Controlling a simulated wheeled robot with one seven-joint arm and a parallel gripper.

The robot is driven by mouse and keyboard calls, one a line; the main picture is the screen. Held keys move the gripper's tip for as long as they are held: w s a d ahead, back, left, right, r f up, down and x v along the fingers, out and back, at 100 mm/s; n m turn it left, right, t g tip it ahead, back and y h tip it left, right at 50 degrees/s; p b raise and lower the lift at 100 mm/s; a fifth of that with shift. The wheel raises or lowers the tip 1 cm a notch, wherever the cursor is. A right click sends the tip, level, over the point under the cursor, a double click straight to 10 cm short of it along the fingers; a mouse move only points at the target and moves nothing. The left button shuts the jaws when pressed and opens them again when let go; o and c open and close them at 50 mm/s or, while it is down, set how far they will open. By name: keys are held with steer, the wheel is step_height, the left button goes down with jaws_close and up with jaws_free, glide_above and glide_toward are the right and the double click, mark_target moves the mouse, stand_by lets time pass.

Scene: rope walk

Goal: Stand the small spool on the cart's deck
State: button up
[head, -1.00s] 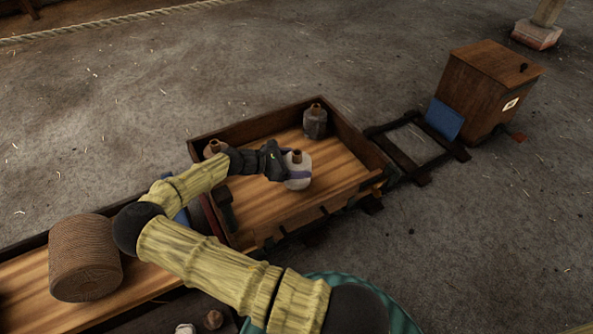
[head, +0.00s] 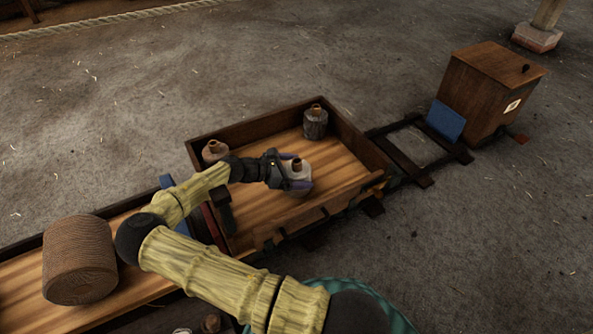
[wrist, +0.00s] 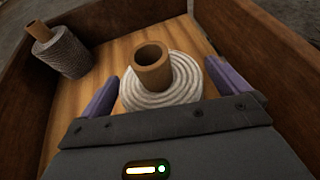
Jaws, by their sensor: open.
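A small white spool (head: 299,178) with a brown core stands upright on the wooden deck of the cart (head: 335,160). In the wrist view the white spool (wrist: 160,85) shows its coiled rope and hollow core from above. My gripper (head: 294,170) is open, with its purple fingers on either side of the white spool; I cannot tell whether they touch it. In the wrist view the fingers of my gripper (wrist: 160,92) are apart, with the spool between and beyond them. A grey spool (head: 315,123) stands in the cart's back corner, and a beige spool (head: 214,151) at its left.
The cart has raised wooden walls. A large brown rope coil (head: 79,260) sits on a wooden bed at the left. Rails (head: 405,155) lead right to a blue plate (head: 445,120) and a wooden box (head: 490,88). The floor behind is clear.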

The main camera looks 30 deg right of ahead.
steer(key=p+v, duration=0.6)
steer(key=v, duration=0.6)
steer(key=s+d+r+m+g+y, duration=0.1)
steer(key=s+d+m+g+y, duration=0.1)
steer(key=s+m+y, duration=0.6)
steer(key=s+a+r+m+t+y, duration=0.2)
steer(key=s+a+r+m+t, duration=0.1)
steer(key=r, duration=0.4)
steer(key=s+a+r+m+t+y, duration=0.3)
steer(key=s+r+m, duration=0.2)
steer(key=s+r, duration=0.3)
steer(key=shift+s+a+m, duration=0.2)
steer(key=shift+s+m, duration=0.1)
